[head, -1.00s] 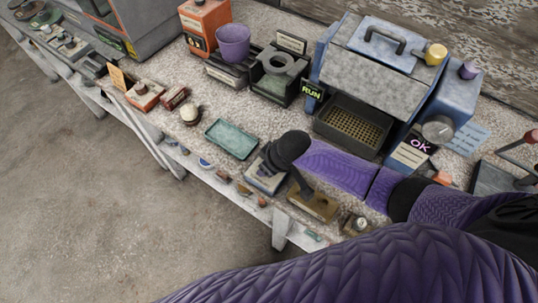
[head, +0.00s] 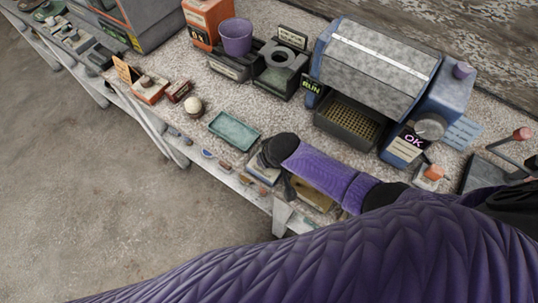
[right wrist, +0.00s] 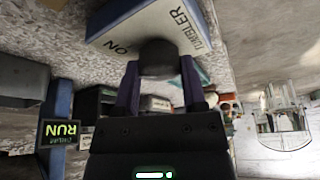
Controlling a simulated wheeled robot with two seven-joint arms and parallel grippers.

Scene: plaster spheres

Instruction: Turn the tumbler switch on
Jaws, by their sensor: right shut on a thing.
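The tumbler switch is a pale box with blue edges, lettered TUMBLER and ON, in the right wrist view (right wrist: 130,28). A dark round-ended lever (right wrist: 158,57) stands out from it. My right gripper (right wrist: 158,76) has its two purple fingers closed on either side of this lever. In the head view the switch box (head: 263,176) shows only in part below my dark right wrist, and my right fingers are hidden there. The tumbler (head: 378,62) is a blue machine with a grey drum, its curved side and a pale stripe facing up. My left gripper is not in view.
A green tray (head: 234,131) and a white ball on a dark stand (head: 194,106) lie left of my wrist. A RUN sign (head: 312,87) and an OK sign (head: 412,140) are lit by the tumbler. A purple cup (head: 236,37) stands farther back.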

